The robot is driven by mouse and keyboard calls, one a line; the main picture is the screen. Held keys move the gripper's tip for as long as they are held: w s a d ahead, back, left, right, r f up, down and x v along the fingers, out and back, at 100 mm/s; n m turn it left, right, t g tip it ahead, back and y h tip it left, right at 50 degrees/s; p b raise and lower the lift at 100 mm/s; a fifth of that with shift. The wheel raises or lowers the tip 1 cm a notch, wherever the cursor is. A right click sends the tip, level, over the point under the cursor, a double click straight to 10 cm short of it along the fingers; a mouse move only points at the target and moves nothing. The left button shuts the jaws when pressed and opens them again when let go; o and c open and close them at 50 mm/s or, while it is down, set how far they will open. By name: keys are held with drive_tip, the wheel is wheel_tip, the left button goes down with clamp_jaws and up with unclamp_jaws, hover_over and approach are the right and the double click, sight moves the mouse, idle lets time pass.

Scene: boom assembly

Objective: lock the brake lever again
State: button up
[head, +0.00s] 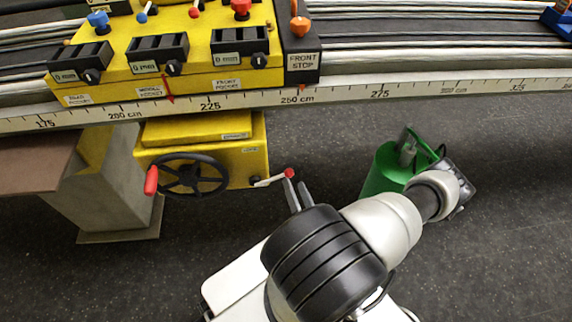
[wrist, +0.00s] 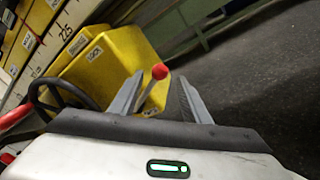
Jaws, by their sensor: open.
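The brake lever (head: 272,180) is a thin pale rod with a red ball knob, on the right side of the yellow carriage box (head: 228,158). In the head view it points right and slightly up. In the wrist view the red knob (wrist: 159,72) shows between the two fingers, with the rod running down behind them. My gripper (head: 296,196) is open, its fingertips close to the knob. I cannot tell whether they touch it. The lower part of the rod is partly hidden in the wrist view.
A black handwheel (head: 190,175) with a red handle (head: 151,181) is left of the lever. The scale rail (head: 345,92) runs above. A green bin (head: 383,172) stands on the floor at right, behind my arm. A grey pedestal (head: 105,185) is at left.

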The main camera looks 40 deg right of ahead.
sight(273, 179)
drive_tip(key=b+x, duration=0.1)
drive_tip(key=x, duration=0.9)
drive_tip(key=shift+w, duration=0.15)
drive_tip(key=shift+d, duration=0.1)
clamp_jaws()
